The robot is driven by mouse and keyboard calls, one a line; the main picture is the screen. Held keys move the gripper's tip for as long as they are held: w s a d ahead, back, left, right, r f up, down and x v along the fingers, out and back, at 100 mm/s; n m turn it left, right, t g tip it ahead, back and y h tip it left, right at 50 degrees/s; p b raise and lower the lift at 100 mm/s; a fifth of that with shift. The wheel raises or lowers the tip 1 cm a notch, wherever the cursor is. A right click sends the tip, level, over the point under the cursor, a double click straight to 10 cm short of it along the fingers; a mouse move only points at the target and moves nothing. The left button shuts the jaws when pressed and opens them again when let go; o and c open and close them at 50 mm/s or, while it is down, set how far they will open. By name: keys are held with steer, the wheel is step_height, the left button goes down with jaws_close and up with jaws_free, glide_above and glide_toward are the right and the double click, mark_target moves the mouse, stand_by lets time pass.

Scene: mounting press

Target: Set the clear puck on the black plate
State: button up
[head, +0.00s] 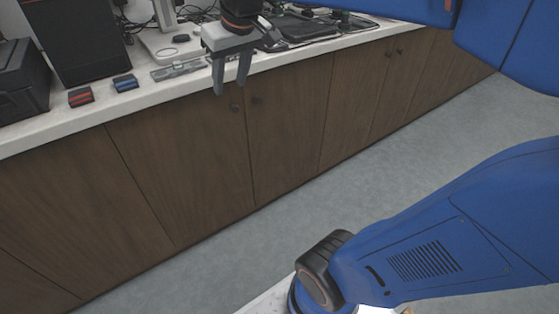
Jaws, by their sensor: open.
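My gripper (230,88) is grey, open and empty. It points down in front of the white counter's front edge, with its fingertips over the dark wooden cabinet doors. I cannot make out a clear puck in the head view. A flat black tray or plate (300,27) lies on the counter to the right of and behind the gripper, partly hidden by my arm. I cannot tell whether it is the task's black plate.
The white counter (70,128) holds a red block (80,97), a blue block (124,83), a flat grey item (180,70), a white stand (160,46) and dark machines at the left. The cabinets (180,165) stand below. The grey floor (400,150) is clear.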

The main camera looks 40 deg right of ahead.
steer(key=s+d+f+m, duration=0.1)
steer(key=s+d+f, duration=0.1)
steer(key=s+f, duration=1.3)
steer(key=shift+s+f, duration=0.15)
steer(key=shift+s, duration=0.9)
steer(key=shift+o, duration=0.6)
